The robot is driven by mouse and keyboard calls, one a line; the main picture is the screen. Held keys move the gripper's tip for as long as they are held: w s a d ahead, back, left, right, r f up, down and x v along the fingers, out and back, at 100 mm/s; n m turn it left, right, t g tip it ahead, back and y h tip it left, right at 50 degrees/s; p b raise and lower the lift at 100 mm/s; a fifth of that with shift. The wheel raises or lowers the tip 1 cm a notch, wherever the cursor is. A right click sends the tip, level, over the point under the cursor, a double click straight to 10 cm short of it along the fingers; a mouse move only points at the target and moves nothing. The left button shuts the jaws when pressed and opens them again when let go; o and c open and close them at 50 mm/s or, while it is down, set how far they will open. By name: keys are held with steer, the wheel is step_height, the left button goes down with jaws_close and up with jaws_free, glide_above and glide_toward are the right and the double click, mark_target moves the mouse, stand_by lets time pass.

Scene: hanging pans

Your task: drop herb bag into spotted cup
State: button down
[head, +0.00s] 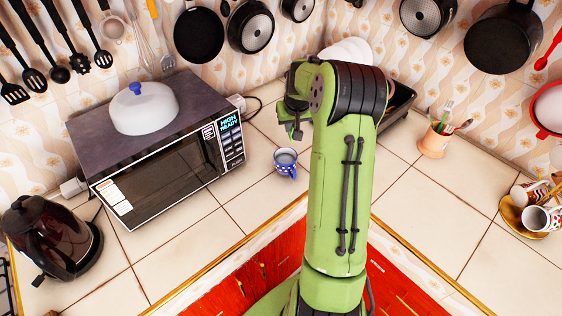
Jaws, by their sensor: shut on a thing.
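The spotted cup (286,164) is blue with white dots and has a handle. It stands upright on the tiled counter, right of the microwave, and its opening shows. My gripper (297,131) is small and dark in this view, pointing down above and slightly right of the cup, apart from it. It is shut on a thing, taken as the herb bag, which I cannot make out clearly. My green arm hides part of the counter behind it.
A microwave (170,160) with a domed lid (144,108) on top stands left of the cup. A dark kettle (50,238) is at far left. A utensil pot (435,140) and a plate of cups (520,215) are at right. Pans (199,35) hang on the wall.

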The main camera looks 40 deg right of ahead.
step_height(320, 180, down, 6)
steer(key=b, duration=0.3)
steer(key=shift+d+r, duration=0.1)
steer(key=shift+r, duration=0.25)
steer(key=c, duration=1.1)
jaws_free()
steer(key=shift+r, duration=0.1)
steer(key=v, duration=1.5)
steer(key=shift+s+r+p, duration=0.2)
steer(key=shift+r+p, duration=0.1)
steer(key=shift+p, duration=0.15)
